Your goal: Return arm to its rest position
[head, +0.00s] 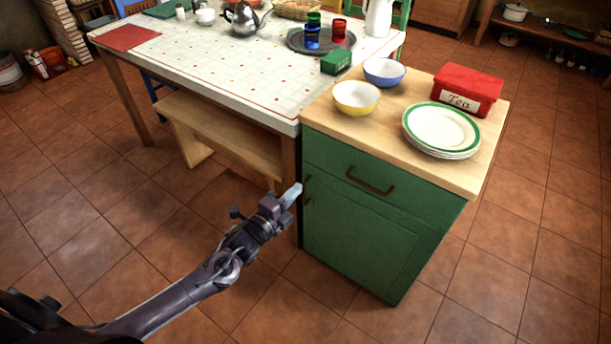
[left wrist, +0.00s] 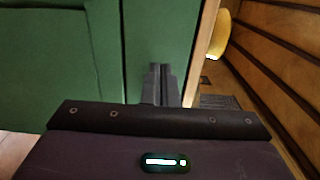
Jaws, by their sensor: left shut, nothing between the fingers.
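My left arm reaches in from the lower left in the head view. My left gripper (head: 291,194) is shut and empty, beside the left front edge of the green cabinet (head: 360,235). In the left wrist view, the shut fingers (left wrist: 161,84) point toward the green cabinet front (left wrist: 60,60). I cannot tell whether the fingertips touch the cabinet. The cabinet's drawer and door appear closed. My right gripper is not in view.
The cabinet's wooden top holds a yellow bowl (head: 356,97), a blue bowl (head: 384,71), stacked plates (head: 441,130) and a red tea tin (head: 467,90). A table (head: 215,65) and bench (head: 222,138) stand behind the gripper. The tiled floor (head: 90,215) at left is clear.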

